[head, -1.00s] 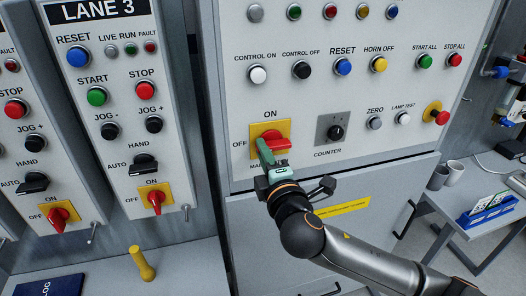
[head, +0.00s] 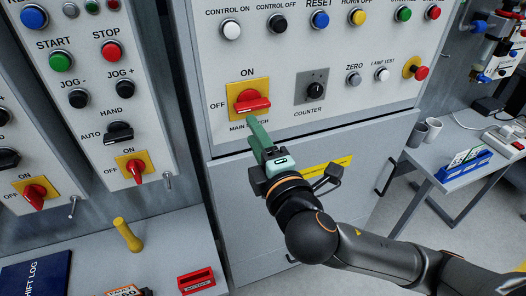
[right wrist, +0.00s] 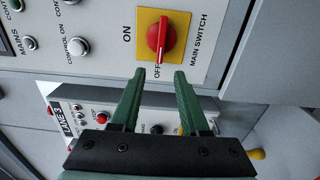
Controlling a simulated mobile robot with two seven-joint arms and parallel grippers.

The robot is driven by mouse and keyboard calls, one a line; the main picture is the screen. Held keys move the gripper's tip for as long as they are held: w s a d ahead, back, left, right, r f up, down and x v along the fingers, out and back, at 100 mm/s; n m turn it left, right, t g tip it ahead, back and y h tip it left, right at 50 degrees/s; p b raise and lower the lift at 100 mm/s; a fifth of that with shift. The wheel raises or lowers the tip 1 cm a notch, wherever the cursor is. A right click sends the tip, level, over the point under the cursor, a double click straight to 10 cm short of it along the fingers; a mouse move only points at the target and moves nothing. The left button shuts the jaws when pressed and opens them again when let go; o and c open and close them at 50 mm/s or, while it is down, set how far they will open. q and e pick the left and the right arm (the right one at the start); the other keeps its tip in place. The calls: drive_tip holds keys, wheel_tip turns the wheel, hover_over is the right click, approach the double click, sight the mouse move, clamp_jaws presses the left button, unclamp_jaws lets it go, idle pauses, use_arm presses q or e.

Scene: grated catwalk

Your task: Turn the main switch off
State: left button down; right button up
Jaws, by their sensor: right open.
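The main switch (head: 252,102) is a red rotary handle on a yellow plate, with ON marked above it and OFF to its left. Its handle lies level, in line with the OFF mark. In the right wrist view, which is turned sideways, the red handle (right wrist: 161,38) also lines up with OFF. My right gripper (head: 254,124) has green fingers and is just below the plate, clear of the handle. The right wrist view shows its fingers (right wrist: 159,75) apart with nothing between them. My left gripper is not in view.
The black counter knob (head: 316,90) is right of the switch. A lane panel (head: 135,145) with its own red switch (head: 136,166) stands left. A table (head: 450,170) with cups is at right.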

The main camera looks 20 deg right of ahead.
drive_tip(key=s+p, duration=0.2)
drive_tip(key=s, duration=0.2)
drive_tip(key=shift+s, duration=0.2)
idle(0.4)
